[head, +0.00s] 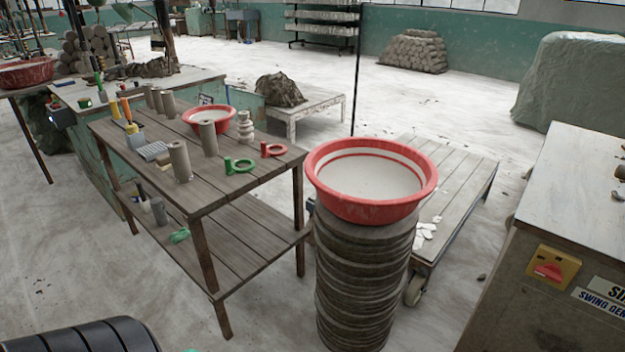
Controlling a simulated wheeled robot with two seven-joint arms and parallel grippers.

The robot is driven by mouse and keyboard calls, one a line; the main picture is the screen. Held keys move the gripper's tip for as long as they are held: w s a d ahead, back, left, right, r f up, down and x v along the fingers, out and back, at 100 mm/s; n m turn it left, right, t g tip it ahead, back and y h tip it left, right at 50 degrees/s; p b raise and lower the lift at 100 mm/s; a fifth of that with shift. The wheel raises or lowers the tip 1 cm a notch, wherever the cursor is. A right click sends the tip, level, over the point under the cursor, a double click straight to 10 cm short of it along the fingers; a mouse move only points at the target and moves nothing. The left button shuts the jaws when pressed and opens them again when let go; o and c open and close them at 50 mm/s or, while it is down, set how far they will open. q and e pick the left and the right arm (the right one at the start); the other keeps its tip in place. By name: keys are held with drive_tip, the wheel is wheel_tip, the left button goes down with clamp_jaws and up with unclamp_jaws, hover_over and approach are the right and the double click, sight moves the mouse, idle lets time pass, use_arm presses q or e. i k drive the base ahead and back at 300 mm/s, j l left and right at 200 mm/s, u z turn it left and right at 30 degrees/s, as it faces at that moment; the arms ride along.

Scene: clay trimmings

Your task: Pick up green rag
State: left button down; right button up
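The green rag (180,236) is a small crumpled piece of cloth. It lies on the lower shelf (232,253) of the wooden table, near the shelf's front left edge. Neither of my grippers shows in the head view, so I cannot tell their state.
The wooden tabletop (240,190) above the rag holds clay cylinders, green and red ring tools and a red basin (208,118). Another red basin (370,180) sits on a tall stack of round slabs (362,275) right of the table. Bare floor (110,270) lies front left.

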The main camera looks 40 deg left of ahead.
sight(176, 237)
drive_tip(key=u, duration=2.2)
